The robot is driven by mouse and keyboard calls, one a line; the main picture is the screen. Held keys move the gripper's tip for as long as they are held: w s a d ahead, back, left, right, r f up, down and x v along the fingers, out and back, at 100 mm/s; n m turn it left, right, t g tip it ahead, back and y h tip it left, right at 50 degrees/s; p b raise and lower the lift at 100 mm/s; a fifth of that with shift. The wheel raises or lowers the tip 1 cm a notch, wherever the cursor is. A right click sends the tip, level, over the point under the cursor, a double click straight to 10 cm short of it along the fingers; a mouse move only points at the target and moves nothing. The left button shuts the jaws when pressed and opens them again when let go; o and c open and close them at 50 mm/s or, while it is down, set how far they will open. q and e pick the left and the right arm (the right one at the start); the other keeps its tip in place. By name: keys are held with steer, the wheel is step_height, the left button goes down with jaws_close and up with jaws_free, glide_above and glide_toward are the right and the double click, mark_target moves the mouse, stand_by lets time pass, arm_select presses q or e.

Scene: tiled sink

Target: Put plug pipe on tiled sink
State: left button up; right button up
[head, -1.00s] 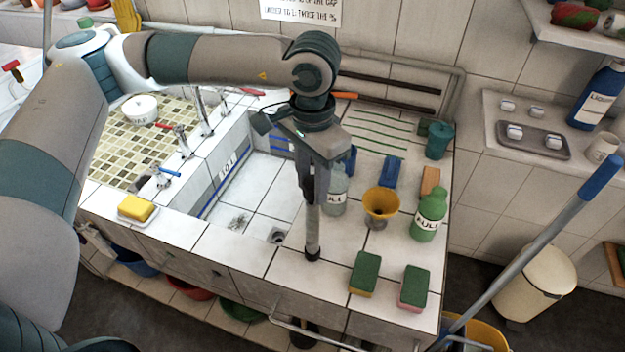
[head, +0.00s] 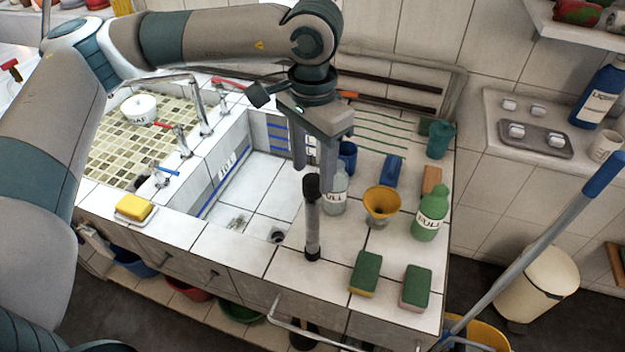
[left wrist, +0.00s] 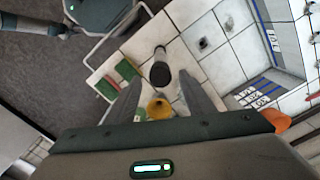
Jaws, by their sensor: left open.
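The plug pipe (head: 313,235), a slim grey tube with black ends, stands upright on the white tiled sink (head: 240,266), on the front rim right of the basin. The left wrist view shows the pipe (left wrist: 160,70) from above, with its dark top toward me. My left gripper (head: 313,172) is open just above the pipe, its fingers pointing down. In the left wrist view the gripper's fingertips (left wrist: 160,82) are apart on either side of the pipe's top, with nothing between them seen gripped. My right gripper is not in view.
A clear bottle (head: 335,190) and a yellow funnel (head: 381,204) stand close right of the pipe. A green bottle (head: 430,215) and two sponges (head: 366,272) are farther right. The drain hole (head: 278,236) lies left of the pipe. A blue-ended pole (head: 530,255) slants at right.

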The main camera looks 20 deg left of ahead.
arm_select(q)
step_height(320, 180, up, 6)
steer(key=shift+r+b, duration=0.1)
steer(key=shift+b, duration=1)
step_height(320, 180, up, 2)
steer(key=shift+r, duration=0.2)
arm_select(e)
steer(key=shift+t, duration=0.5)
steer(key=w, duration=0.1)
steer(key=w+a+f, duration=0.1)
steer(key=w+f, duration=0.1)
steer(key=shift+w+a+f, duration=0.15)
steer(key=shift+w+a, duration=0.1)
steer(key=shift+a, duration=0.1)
